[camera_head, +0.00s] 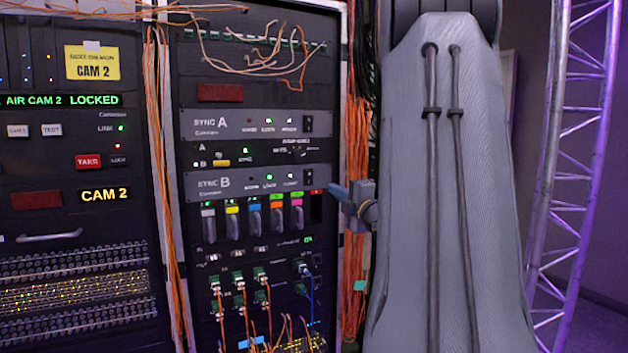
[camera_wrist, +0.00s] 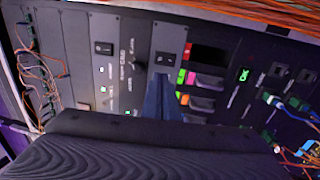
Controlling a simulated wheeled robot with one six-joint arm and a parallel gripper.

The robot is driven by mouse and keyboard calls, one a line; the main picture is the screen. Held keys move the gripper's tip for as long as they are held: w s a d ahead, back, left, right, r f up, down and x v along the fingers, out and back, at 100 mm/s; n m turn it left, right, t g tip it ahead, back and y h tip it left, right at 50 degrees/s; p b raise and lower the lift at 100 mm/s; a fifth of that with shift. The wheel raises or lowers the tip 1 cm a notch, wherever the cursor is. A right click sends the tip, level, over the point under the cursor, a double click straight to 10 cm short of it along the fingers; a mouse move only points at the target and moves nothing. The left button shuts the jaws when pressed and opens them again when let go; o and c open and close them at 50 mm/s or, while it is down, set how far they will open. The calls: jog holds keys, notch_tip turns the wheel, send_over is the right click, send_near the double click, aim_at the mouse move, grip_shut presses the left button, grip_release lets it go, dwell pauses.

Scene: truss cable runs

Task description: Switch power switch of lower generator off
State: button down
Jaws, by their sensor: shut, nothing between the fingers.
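The lower generator is the grey SYNC B panel (camera_head: 235,183) in the rack, below the SYNC A panel (camera_head: 225,124). Its black power switch (camera_head: 308,177) is near the panel's right end. The switch also shows in the wrist view (camera_wrist: 165,59); which way its rocker is set is too small to tell. My gripper (camera_head: 334,190) is to the right of this switch, its blue fingers shut and empty. In the wrist view the fingertips (camera_wrist: 161,80) are just below the switch in the picture; I cannot tell whether they touch the panel.
The upper generator's switch (camera_wrist: 104,48) is left of the lower one in the wrist view. Colour-tagged modules (camera_head: 254,218) sit directly under SYNC B. Orange cables (camera_head: 356,120) hang along the rack's right edge. Patch cables (camera_head: 262,310) hang below. A metal truss (camera_head: 580,180) stands at right.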

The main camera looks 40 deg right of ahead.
aim_at(310, 174)
jog(key=p+x, duration=0.4)
jog(key=x, duration=1)
